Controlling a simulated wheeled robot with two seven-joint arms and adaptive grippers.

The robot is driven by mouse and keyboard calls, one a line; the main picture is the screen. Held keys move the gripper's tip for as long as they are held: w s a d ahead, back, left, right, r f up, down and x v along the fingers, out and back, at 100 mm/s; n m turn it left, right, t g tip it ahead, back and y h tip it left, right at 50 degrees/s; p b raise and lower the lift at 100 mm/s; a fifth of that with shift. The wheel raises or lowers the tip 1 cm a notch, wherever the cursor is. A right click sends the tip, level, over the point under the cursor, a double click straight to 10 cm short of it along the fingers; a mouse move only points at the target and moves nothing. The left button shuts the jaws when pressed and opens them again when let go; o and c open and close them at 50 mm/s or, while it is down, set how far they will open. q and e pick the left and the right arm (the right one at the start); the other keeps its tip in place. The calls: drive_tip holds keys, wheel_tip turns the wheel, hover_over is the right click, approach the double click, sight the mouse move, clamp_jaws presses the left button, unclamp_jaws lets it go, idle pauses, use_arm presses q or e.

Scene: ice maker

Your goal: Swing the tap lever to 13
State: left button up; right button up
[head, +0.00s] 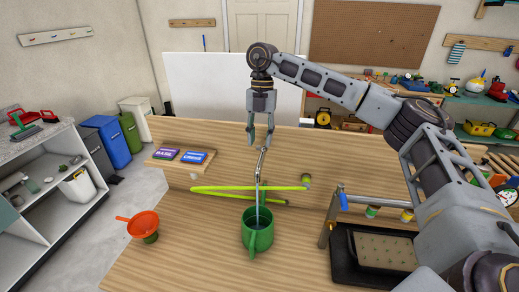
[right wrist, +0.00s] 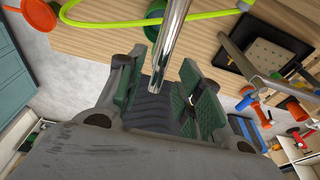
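A thin, shiny metal rod (head: 257,185) stands upright above the green mug (head: 258,232), its bent upper end just below my right gripper. It looks like the tap lever, but I cannot be sure. My right gripper (head: 260,143) points down with its fingers apart. In the right wrist view, the rod (right wrist: 172,40) reaches between the open green finger pads of the gripper (right wrist: 160,90); I see no clear grip on it. No number 13 is readable. My left gripper is not in view.
A yellow-green hose (head: 225,190) runs behind the mug. A metal post with a blue handle (head: 343,200) stands to the right, beside a black tray (head: 345,268). An orange funnel (head: 143,223) is at the left; the bench between funnel and mug is clear.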

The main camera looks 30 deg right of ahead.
drive_tip(key=shift+w+d+r+p, duration=0.2)
drive_tip(key=shift+r+p, duration=0.65)
drive_tip(key=shift+r, duration=0.3)
drive_tip(key=shift+w+d+r+p, duration=0.1)
drive_tip(key=shift+w+r+p, duration=0.05)
drive_tip(key=shift+r+p, duration=0.85)
drive_tip(key=shift+r, duration=0.15)
drive_tip(key=shift+s+a, duration=0.1)
